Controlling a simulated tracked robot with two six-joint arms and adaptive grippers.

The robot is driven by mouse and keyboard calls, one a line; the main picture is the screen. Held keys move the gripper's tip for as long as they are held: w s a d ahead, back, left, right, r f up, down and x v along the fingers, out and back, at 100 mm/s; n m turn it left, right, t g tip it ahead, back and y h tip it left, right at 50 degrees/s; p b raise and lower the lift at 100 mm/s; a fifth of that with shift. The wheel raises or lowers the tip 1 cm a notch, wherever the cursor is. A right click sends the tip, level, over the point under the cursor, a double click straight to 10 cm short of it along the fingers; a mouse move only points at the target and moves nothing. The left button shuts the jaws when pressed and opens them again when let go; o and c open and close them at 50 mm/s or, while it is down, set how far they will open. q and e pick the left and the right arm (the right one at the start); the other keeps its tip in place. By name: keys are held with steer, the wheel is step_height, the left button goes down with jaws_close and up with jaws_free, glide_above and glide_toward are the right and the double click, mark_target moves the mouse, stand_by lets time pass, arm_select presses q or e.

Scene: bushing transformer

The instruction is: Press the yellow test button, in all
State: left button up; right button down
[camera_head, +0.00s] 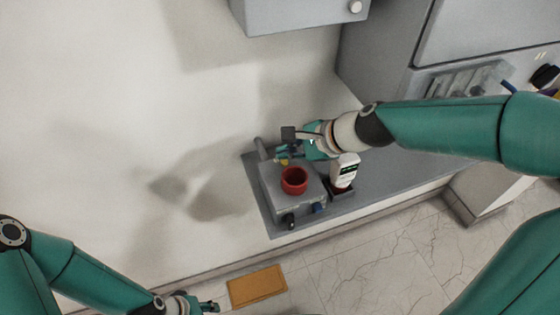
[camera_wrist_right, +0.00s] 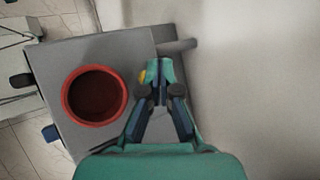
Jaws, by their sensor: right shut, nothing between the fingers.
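The yellow test button (camera_wrist_right: 143,77) shows only in part in the right wrist view, just left of my fingertips and partly hidden by them. It is on a grey box (camera_wrist_right: 111,52) beside a red ring-shaped cup (camera_wrist_right: 94,95). My right gripper (camera_wrist_right: 158,68) is shut and empty, its fingertips over the box by the button; I cannot tell whether they touch it. In the head view my right gripper (camera_head: 286,153) reaches in from the right over the back of the box (camera_head: 310,196). My left gripper (camera_head: 207,306) is at the bottom edge, away from the box; its jaws are unclear.
A white bottle (camera_head: 344,172) stands right of the box, close under my right wrist. Black and blue knobs (camera_head: 289,221) stick out of the box front. The grey shelf (camera_head: 400,172) meets a pale wall. A grey cabinet (camera_head: 390,50) stands behind. A yellow-brown mat (camera_head: 257,287) lies on the floor.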

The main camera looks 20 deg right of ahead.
mark_target(287, 163)
steer(key=shift+f+b, duration=0.35)
steer(key=shift+f, duration=0.05)
steer(key=shift+f+b, duration=0.35)
steer(key=shift+f, duration=0.05)
stand_by(0.7)
steer(key=shift+r, duration=0.1)
steer(key=shift+r+p, duration=0.75)
steer(key=shift+p, duration=0.1)
steer(key=shift+r, duration=0.1)
step_height(287, 163, up, 5)
steer(key=p, duration=0.5)
stand_by(0.6)
